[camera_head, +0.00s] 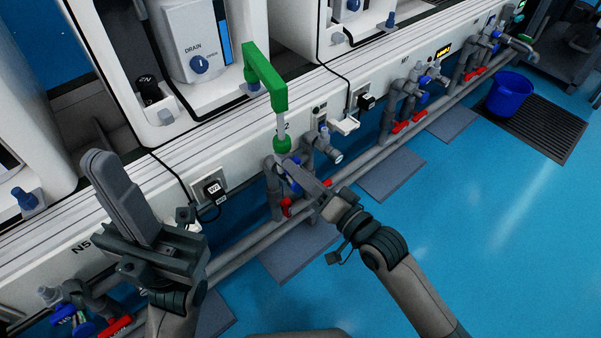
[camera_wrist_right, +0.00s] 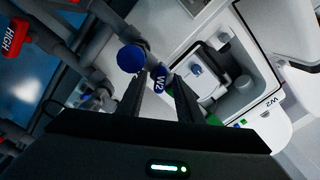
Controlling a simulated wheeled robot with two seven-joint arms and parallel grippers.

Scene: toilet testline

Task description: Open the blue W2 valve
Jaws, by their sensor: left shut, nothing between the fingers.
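The blue W2 valve handle (camera_wrist_right: 160,77) is a small blue piece marked W2 on the grey pipework in the right wrist view. A round blue knob (camera_wrist_right: 131,58) stands beside it. My right gripper (camera_wrist_right: 160,80) has its fingers apart, one on each side of the W2 handle, with light gaps showing; contact is unclear. In the head view my right gripper (camera_head: 300,172) reaches the pipework below the green pipe, and blue valve parts (camera_head: 291,187) are partly hidden behind it. My left gripper (camera_head: 110,168) is shut and empty at the left, away from the valve.
A green bent pipe (camera_head: 266,76) stands just above the valve. Red handles (camera_head: 286,207) sit on the lower pipes close to my right gripper. Grey pipes (camera_head: 355,172) run along the white bench front. A blue bucket (camera_head: 509,94) stands on the floor at right.

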